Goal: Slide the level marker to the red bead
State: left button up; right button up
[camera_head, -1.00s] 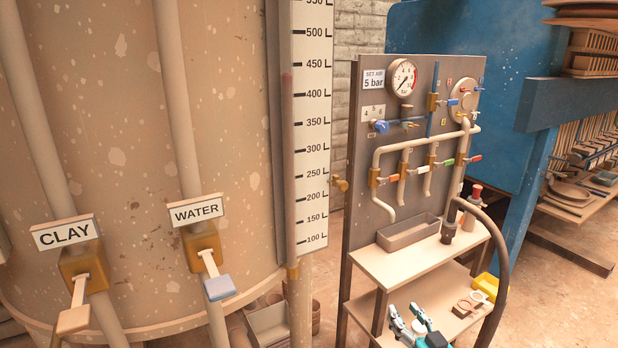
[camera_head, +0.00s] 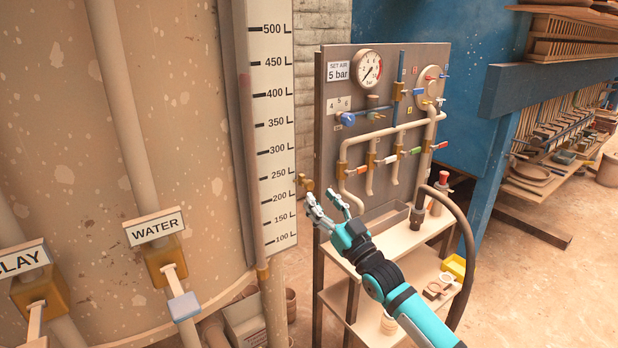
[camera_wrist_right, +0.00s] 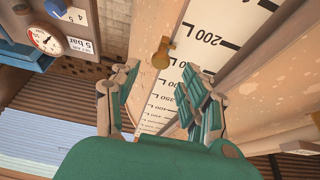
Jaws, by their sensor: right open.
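The level marker (camera_head: 307,185), a small brass slider with a knob, sits at the right edge of the white litre scale (camera_head: 277,120), near the 200 L line. It also shows in the right wrist view (camera_wrist_right: 160,52), near the 200 mark. A faint reddish spot (camera_head: 244,80) shows in the sight tube left of the scale, between 400 and 450; I cannot tell for sure that it is the bead. My right gripper (camera_head: 326,201) is open and empty, just below and right of the marker, apart from it. In the wrist view its fingers (camera_wrist_right: 160,85) frame the scale. My left gripper is out of view.
The big speckled tank (camera_head: 180,100) with CLAY and WATER valve levers fills the left. A grey panel (camera_head: 330,110) with a gauge, pipes and coloured valves stands close behind my right gripper, with shelves (camera_head: 390,243) below. A black hose (camera_head: 462,230) curves beside the shelves.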

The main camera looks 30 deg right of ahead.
aim_at(311, 187)
jog(key=p+x, duration=0.1)
jog(key=x, duration=0.5)
jog(key=shift+c, duration=0.4)
grip_shut()
jog(key=shift+f, duration=0.1)
